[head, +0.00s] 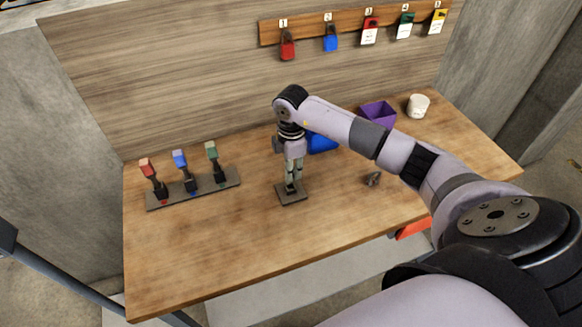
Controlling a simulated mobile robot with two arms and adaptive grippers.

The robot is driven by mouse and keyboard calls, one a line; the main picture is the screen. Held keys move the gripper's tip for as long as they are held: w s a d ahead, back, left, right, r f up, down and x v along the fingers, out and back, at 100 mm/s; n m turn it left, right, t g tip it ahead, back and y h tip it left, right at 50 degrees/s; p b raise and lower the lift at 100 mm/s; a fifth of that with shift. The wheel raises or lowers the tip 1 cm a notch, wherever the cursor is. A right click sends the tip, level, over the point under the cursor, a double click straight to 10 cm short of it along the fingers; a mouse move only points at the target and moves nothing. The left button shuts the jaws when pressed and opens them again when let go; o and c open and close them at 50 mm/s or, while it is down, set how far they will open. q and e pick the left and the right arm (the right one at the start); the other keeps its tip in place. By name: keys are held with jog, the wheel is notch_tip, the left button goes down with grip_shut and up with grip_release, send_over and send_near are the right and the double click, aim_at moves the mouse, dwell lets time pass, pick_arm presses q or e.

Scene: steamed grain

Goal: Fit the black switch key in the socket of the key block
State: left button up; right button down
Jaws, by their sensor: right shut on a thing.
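My right gripper (291,180) points straight down at the middle of the bench. It is shut on a small dark thing, apparently the black switch key (291,187), mostly hidden by the fingers. Right under it is a small dark square block (292,198), which looks like the key block. The fingertips are very close above the block. Its socket is hidden, and I cannot tell whether the key is inside it or just above. My left gripper is not in view.
A blue bin (323,143) is behind my gripper; a purple bin (379,114) and white cup (418,106) stand back right. A small grey object (373,179) lies right.

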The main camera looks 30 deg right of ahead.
jog(key=shift+f+b, duration=1.75)
jog(key=shift+f, duration=0.65)
jog(key=shift+f, duration=0.1)
jog(key=c, duration=1.4)
grip_release()
jog(key=shift+o, duration=0.2)
